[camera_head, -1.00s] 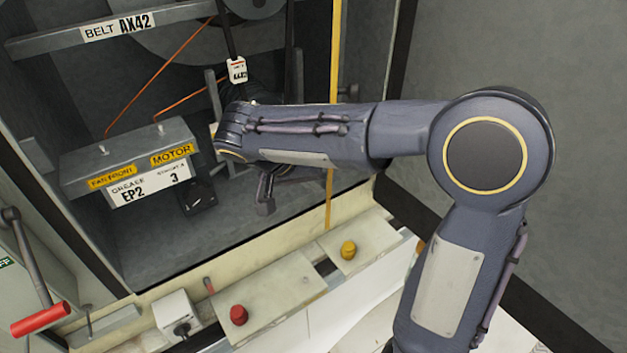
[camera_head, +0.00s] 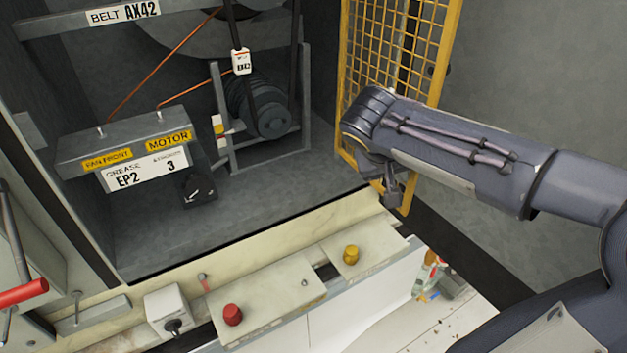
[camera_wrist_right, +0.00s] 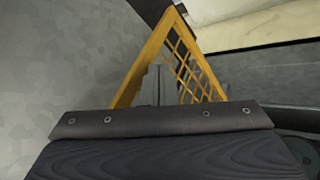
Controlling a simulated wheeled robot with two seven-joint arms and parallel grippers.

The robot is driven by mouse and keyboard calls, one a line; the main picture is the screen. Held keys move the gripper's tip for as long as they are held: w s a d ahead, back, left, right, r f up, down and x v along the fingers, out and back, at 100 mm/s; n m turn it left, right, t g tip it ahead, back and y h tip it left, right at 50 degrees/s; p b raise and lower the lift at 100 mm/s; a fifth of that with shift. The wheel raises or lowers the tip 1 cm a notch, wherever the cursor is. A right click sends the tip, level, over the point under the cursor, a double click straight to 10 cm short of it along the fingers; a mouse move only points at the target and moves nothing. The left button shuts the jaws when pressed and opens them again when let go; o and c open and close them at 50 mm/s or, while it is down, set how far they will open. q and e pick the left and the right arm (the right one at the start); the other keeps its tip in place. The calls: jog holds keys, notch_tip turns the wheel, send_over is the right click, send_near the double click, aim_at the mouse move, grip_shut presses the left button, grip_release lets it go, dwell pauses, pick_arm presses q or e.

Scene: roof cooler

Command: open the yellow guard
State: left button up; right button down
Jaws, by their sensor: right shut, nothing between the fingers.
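The yellow guard (camera_head: 447,50), a frame with wire mesh, stands swung out at the right side of the machine bay. The bay's front is uncovered, and the belt and pulley inside are in plain view. My right gripper (camera_head: 391,195) is shut and empty at the lower part of the guard, with my forearm covering some of the mesh. I cannot tell whether it touches the guard. My left gripper is not in view.
A red-handled lever (camera_head: 22,293) is at the left edge. A grey box with a motor label (camera_head: 169,142) sits inside the bay. A grey wall is at right.

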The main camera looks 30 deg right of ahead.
jog(key=shift+d, duration=2.15)
jog(key=shift+b, duration=0.3)
